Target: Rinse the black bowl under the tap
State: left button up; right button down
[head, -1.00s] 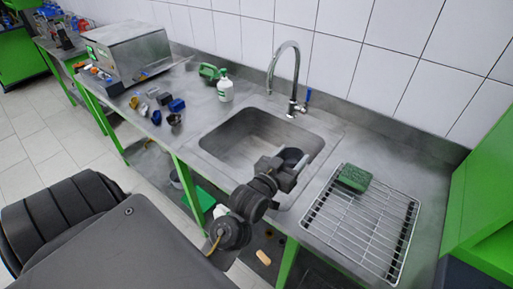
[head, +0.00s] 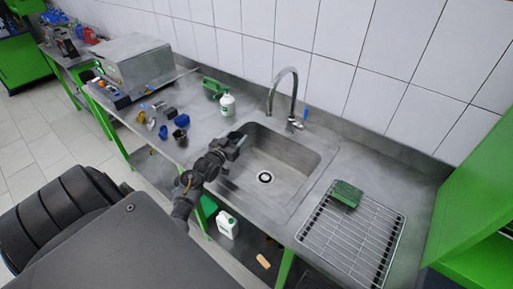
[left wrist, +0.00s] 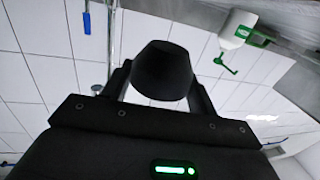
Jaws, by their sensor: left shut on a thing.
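The black bowl (head: 238,137) is held in my left gripper (head: 230,147), above the left rim of the sink (head: 285,181). In the left wrist view the dark bowl (left wrist: 162,70) sits between the two fingers of the gripper (left wrist: 160,88), which are shut on it. The curved metal tap (head: 292,88) with a blue lever stands behind the sink, to the right of the bowl and apart from it. The blue lever (left wrist: 87,22) also shows in the left wrist view. No water stream is visible. My right gripper is not in view.
A wire rack (head: 352,240) with a green sponge (head: 346,194) lies right of the sink. A white bottle (head: 227,104) and a green object (head: 213,87) stand behind left. Several small parts and a metal box (head: 133,66) are further left. The sink basin is empty.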

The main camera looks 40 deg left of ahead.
pick_arm(q)
jog(key=shift+s+a+r+p, duration=0.15)
jog(key=shift+a+p, duration=0.05)
jog(key=shift+a, duration=0.65)
jog(key=shift+s+a+r+p, duration=0.1)
jog(key=shift+a+r+p, duration=0.05)
jog(key=shift+a, duration=0.7)
jog(key=shift+d, duration=0.15)
jog(key=shift+w+d+r+m, duration=0.1)
jog(key=shift+d+r+m, duration=0.1)
jog(key=shift+d+m, duration=0.25)
jog(key=shift+w+d+r+m, duration=0.1)
jog(key=shift+d+r+m, duration=0.05)
jog(key=shift+d+m, duration=0.3)
jog(key=shift+d+f+m+b, duration=0.2)
jog(key=shift+f+m+b, duration=0.1)
jog(key=shift+f+b, duration=0.1)
jog(key=shift+w+d+f+m+b, duration=0.15)
jog(key=shift+d+f+m+b, duration=0.1)
jog(key=shift+d+m+b, duration=0.3)
jog(key=shift+w+d+r+m+y, duration=0.1)
jog(key=shift+d+r+m+y, duration=0.1)
jog(key=shift+d+m+y, duration=0.15)
jog(key=shift+w+d+r+m, duration=0.1)
jog(key=shift+d+r+m, duration=0.1)
jog(key=shift+d+m, duration=0.35)
jog(key=shift+w+d+f+m, duration=0.1)
jog(key=shift+d+f+m, duration=0.1)
jog(key=shift+f+m, duration=0.05)
jog(key=shift+d, duration=0.15)
